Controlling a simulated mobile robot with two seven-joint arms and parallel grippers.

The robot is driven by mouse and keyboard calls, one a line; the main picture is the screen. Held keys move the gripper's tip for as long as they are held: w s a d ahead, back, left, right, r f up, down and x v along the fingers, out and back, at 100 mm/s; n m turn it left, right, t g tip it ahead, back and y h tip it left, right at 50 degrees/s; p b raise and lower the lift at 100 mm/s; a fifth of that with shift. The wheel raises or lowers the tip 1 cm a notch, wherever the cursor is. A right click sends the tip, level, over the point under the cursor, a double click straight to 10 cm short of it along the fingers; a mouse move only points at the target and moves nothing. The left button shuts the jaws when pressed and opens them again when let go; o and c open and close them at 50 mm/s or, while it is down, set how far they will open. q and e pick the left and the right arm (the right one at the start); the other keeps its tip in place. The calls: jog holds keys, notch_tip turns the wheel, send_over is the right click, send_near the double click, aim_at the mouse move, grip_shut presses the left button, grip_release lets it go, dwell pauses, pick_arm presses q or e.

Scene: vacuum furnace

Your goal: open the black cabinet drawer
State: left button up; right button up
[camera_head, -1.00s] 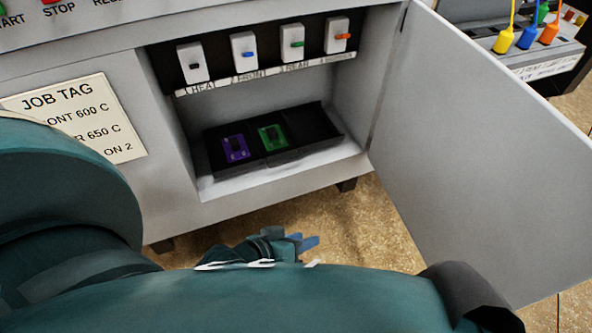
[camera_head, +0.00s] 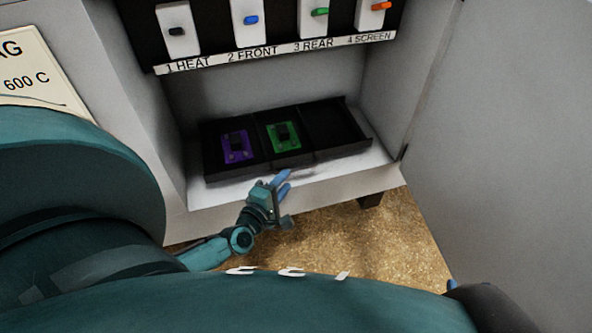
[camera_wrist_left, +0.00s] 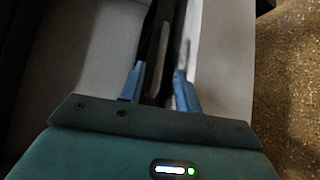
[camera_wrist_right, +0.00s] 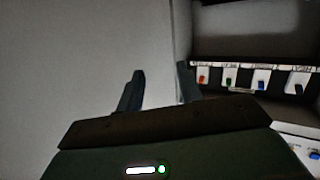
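The black drawer (camera_head: 340,128) lies on the floor of the open cabinet, with a purple card (camera_head: 237,147) and a green card (camera_head: 284,137) in it. Its right compartment looks empty. My left gripper (camera_head: 281,192) is just in front of the drawer's front edge. In the left wrist view the fingers of my left gripper (camera_wrist_left: 158,88) are open, with a grey bar-like handle (camera_wrist_left: 157,75) on a dark front seen between them. Contact cannot be told. My right gripper (camera_wrist_right: 160,88) is open and empty in the right wrist view.
The cabinet door (camera_head: 510,150) stands open at the right. A row of labelled switches (camera_head: 250,25) is above the drawer. A job tag (camera_head: 30,70) is on the cabinet at the left. The white cabinet floor (camera_head: 345,172) extends in front of the drawer.

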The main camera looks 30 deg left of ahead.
aim_at(295, 168)
pick_arm(q)
jog(key=w, duration=0.4)
jog(key=w+f+b, duration=0.1)
jog(key=w, duration=0.1)
jog(key=shift+w+a, duration=0.2)
jog(key=shift+w, duration=0.15)
pick_arm(e)
jog(key=shift+w+a+n+t+y, duration=0.2)
jog(key=shift+n+t+y, duration=0.1)
jog(key=shift+t, duration=0.2)
pick_arm(q)
grip_shut()
